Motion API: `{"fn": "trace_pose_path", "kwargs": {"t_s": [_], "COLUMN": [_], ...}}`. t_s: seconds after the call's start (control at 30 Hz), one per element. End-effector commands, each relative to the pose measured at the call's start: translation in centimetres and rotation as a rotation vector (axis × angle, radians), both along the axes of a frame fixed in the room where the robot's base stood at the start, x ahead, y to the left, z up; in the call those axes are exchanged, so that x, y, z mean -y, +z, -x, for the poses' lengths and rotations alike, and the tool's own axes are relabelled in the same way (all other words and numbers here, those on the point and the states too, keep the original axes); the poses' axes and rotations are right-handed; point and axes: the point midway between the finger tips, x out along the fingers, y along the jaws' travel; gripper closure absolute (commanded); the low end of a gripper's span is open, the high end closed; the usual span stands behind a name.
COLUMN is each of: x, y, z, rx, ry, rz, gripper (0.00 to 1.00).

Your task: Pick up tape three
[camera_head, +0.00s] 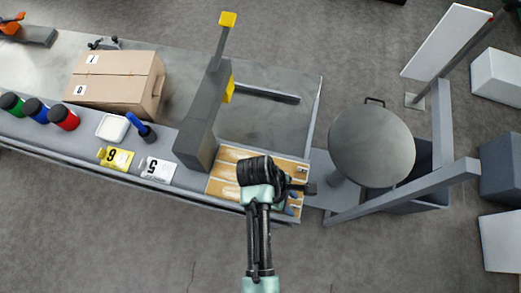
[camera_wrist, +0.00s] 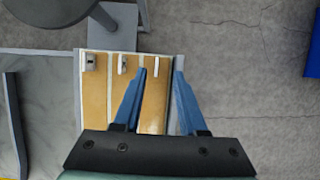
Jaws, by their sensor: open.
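No label in view reads three, so I cannot tell which thing is tape three. A tan board (camera_head: 224,184) lies at the table's right end, partly hidden under my arm. In the wrist view it shows as tan strips (camera_wrist: 97,105) divided by pale lines. Small white and metal pieces sit at the strips' far ends, such as a metal piece (camera_wrist: 90,62) and a white piece (camera_wrist: 122,64). My gripper (camera_wrist: 159,72) is open and empty over the board's right part. Its blue fingers straddle the rightmost strip in the view; I cannot tell its height above it.
A grey post (camera_head: 198,140) with yellow ends stands left of the board. A white card marked 5 (camera_head: 158,170), a yellow card marked 6 (camera_head: 116,158) and a cardboard box (camera_head: 115,82) are further left. A round grey table (camera_head: 372,145) and grey frame stand right.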

Motion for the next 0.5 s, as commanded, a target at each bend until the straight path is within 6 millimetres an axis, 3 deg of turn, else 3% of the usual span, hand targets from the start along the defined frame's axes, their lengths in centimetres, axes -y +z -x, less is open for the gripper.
{"fn": "trace_pose_path", "kwargs": {"t_s": [0.27,0.5], "x": [0.9,2.2], "y": [-1.9,-5.0], "z": [0.1,0.1], "rx": [-0.001,0.0], "ry": [-0.002,-0.002], "rz": [0.0,-0.001], "gripper": [0.59,0.59]}}
